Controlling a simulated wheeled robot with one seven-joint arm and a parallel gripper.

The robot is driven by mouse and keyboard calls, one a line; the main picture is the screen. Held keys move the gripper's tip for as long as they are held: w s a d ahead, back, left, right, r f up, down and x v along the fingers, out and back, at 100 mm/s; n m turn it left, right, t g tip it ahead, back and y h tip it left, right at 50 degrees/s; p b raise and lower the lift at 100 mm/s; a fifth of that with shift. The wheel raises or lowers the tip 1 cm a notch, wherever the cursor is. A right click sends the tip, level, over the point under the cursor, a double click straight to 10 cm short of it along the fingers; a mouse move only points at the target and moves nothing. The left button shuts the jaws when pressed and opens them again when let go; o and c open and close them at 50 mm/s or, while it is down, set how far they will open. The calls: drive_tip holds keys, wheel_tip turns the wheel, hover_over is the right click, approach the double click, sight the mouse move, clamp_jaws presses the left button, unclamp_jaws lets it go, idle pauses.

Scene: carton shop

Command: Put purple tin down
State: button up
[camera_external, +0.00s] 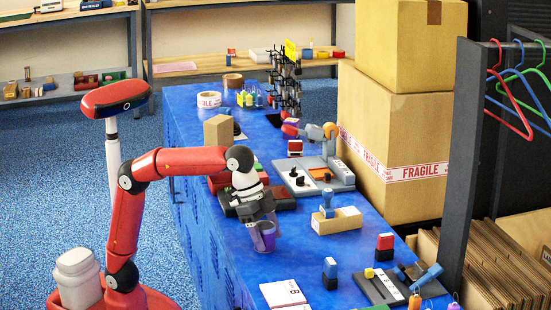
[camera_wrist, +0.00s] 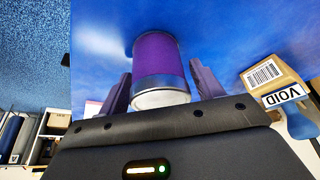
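The purple tin (camera_external: 265,240) is at my gripper (camera_external: 263,226), over the left front part of the blue table. In the wrist view the tin (camera_wrist: 159,56) shows a purple side with a silver rim toward the palm. The two fingers of my gripper (camera_wrist: 163,85) stand close along both its sides and appear closed on it. The blue tabletop (camera_wrist: 235,30) lies behind the tin. I cannot tell whether the tin's base touches the table or hangs just above it.
Bare blue tabletop surrounds the tin.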

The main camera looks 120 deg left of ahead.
drive_tip(key=shift+o, duration=0.3)
drive_tip(key=shift+r, duration=0.1)
drive_tip(key=shift+r, duration=0.3)
drive_tip(key=p+v, duration=0.4)
drive_tip(key=v, duration=0.7)
drive_tip(key=shift+s+r, duration=0.2)
drive_tip(key=shift+s, duration=0.05)
drive_tip(key=s+d+f, duration=0.2)
drive_tip(key=s+f, duration=1)
drive_tip(key=s+d+f+t, duration=0.1)
drive_tip(key=s+d+f, duration=0.1)
drive_tip(key=s+f, duration=1)
drive_tip(key=shift+s+d+f, duration=0.3)
drive_tip(key=shift+s+f, duration=0.05)
drive_tip(key=shift+f, duration=0.4)
wheel_tip(320, 180, up, 5)
drive_tip(key=p, duration=0.5)
drive_tip(key=shift+r, duration=0.2)
